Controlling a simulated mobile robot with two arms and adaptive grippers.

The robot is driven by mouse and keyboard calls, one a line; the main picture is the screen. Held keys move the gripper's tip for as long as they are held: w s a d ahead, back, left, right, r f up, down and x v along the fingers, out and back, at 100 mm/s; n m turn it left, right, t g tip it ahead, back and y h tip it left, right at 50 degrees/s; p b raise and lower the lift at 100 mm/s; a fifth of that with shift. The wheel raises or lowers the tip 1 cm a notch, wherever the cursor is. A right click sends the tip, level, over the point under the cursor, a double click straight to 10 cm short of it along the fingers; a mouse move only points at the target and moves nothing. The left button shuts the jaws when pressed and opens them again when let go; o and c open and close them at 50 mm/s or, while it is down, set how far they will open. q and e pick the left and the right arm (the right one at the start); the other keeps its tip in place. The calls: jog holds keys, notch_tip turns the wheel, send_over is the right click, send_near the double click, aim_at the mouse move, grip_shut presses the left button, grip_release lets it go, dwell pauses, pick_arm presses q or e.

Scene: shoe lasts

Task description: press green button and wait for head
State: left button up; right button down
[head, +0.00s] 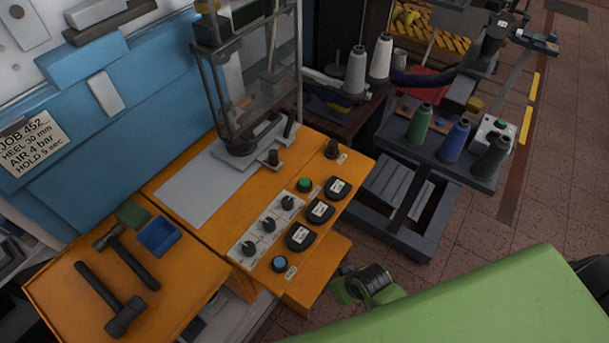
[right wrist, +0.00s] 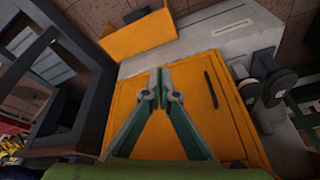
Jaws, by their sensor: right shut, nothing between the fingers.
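The green button (head: 305,184) sits on the orange machine's sloped panel, in the head view. The press head (head: 240,140) is inside a framed guard at the back of the machine, above a grey plate. My right gripper (right wrist: 160,76) shows in the right wrist view with its two teal fingers together and nothing between them. Behind the fingers is an orange panel (right wrist: 205,125) with a dark slot; I cannot tell if they touch it. The green button does not show in the right wrist view. My left gripper is not in view.
The panel also holds a blue button (head: 280,263), black knobs (head: 268,225) and several gauges (head: 320,211). A dark cart (head: 440,150) with thread cones stands at right. Tiled floor is open beyond it.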

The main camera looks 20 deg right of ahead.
jog(key=w+a+r+y+p, duration=0.1)
jog(key=w+a+r+p, duration=0.15)
jog(key=r, duration=1.45)
jog(key=w+a+r+y, duration=0.1)
jog(key=w+r, duration=0.1)
jog(key=w+a+r+n+t, duration=0.1)
jog(key=w+a+r, duration=0.1)
jog(key=w, duration=0.1)
jog(key=w+a+r+y, duration=0.1)
jog(key=w+a+r, duration=0.1)
jog(key=shift+w+a+t+y, duration=0.2)
jog(key=shift+a+t+y, duration=0.1)
jog(key=shift+t, duration=0.1)
jog(key=shift+y, duration=0.4)
jog(key=w, duration=0.1)
jog(key=w+r, duration=0.1)
jog(key=w, duration=0.3)
jog(key=shift+d+r, duration=0.2)
jog(key=shift+r, duration=0.1)
jog(key=w+d+r+m, duration=0.1)
jog(key=w+d+r, duration=0.2)
jog(key=w, duration=0.2)
jog(key=w+d+r+m+t, duration=0.1)
jog(key=w+d+r+m, duration=0.1)
jog(key=w, duration=0.3)
jog(key=shift+d+r+y, duration=0.4)
jog(key=shift+d+r, duration=0.1)
jog(key=shift+d, duration=0.35)
jog(key=shift+f, duration=0.1)
